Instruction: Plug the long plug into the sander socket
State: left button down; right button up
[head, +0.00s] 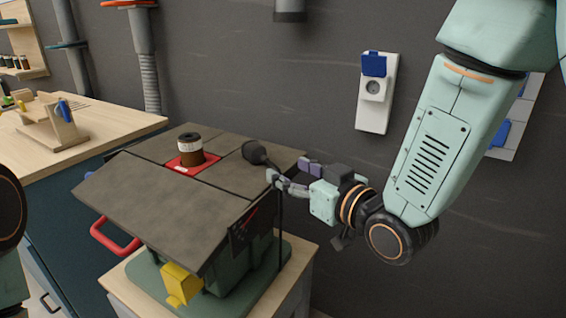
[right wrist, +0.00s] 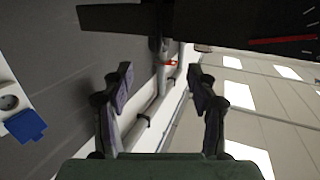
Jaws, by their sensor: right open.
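A black plug with a rounded head (head: 255,152) lies at the right edge of the sander's tilted grey table (head: 165,210), and a dark cable hangs below it. My right gripper (head: 287,170) is open beside the plug, its fingertips close to it; I cannot tell whether they touch. In the right wrist view, nothing clearly sits between the open fingers (right wrist: 163,88). A white wall socket (head: 373,112) has its blue flap (head: 374,64) raised; the socket also shows at the left of the right wrist view (right wrist: 8,102). My left gripper is out of view.
A brown spindle (head: 190,150) stands in a red insert on the sander table. A wooden workbench (head: 100,130) is at the left. A white panel with blue flaps (head: 514,135) is partly hidden behind my right arm. The wall between sander and socket looks clear.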

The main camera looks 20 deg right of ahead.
aim_at(265, 156)
jog(key=b+x, duration=0.1)
jog(key=x, duration=1.1)
jog(key=shift+w+a, duration=0.15)
jog(key=shift+w, duration=0.15)
grip_shut()
dwell(0.9)
jog(key=shift+s+d+r+p, duration=0.3)
jog(key=shift+s+r+p, duration=0.4)
jog(key=shift+r+p, duration=0.1)
jog(key=shift+s+d+r+p, duration=0.3)
jog(key=shift+s+r+p, duration=0.4)
jog(key=shift+p, duration=0.05)
